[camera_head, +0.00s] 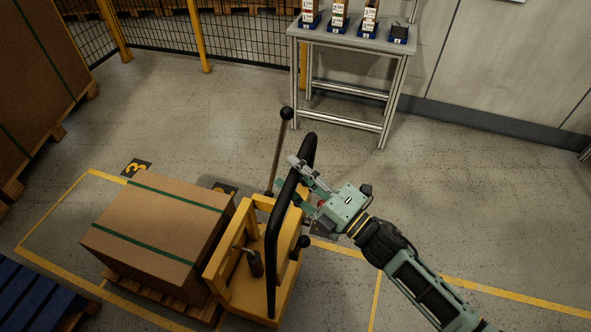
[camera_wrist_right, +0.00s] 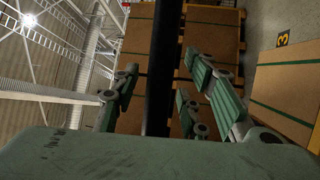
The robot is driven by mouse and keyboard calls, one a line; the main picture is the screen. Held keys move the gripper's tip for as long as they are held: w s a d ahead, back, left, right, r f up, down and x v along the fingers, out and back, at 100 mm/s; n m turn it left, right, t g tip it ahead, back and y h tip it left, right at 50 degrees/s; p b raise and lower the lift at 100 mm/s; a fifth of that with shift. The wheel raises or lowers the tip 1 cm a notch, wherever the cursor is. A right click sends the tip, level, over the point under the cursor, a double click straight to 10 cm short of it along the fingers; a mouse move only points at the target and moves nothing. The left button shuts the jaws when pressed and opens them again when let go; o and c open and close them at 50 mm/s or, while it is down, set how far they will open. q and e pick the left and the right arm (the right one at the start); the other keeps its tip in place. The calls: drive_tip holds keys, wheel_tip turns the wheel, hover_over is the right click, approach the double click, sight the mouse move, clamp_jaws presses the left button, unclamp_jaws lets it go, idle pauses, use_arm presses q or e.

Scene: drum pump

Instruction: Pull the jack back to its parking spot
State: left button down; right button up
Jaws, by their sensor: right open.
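The yellow jack (camera_head: 283,285) stands on the floor with its black loop handle (camera_head: 271,245) rising toward me. A thin lever with a black ball knob (camera_head: 286,113) stands up behind the handle. My right gripper (camera_head: 298,180) is at the upper right part of the handle, with its fingers open. In the right wrist view, the black handle bar (camera_wrist_right: 164,65) passes between the open fingers (camera_wrist_right: 165,100). I cannot tell whether either finger touches it. My left gripper is not in view.
A strapped cardboard box (camera_head: 160,232) on a pallet sits left of the jack, within yellow floor lines. A blue pallet (camera_head: 35,295) is at lower left. A metal table (camera_head: 355,42) with small blue bins stands at the back. Floor to the right (camera_head: 480,190) is clear.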

drive_tip(key=shift+a, duration=0.1)
clamp_jaws()
idle(0.4)
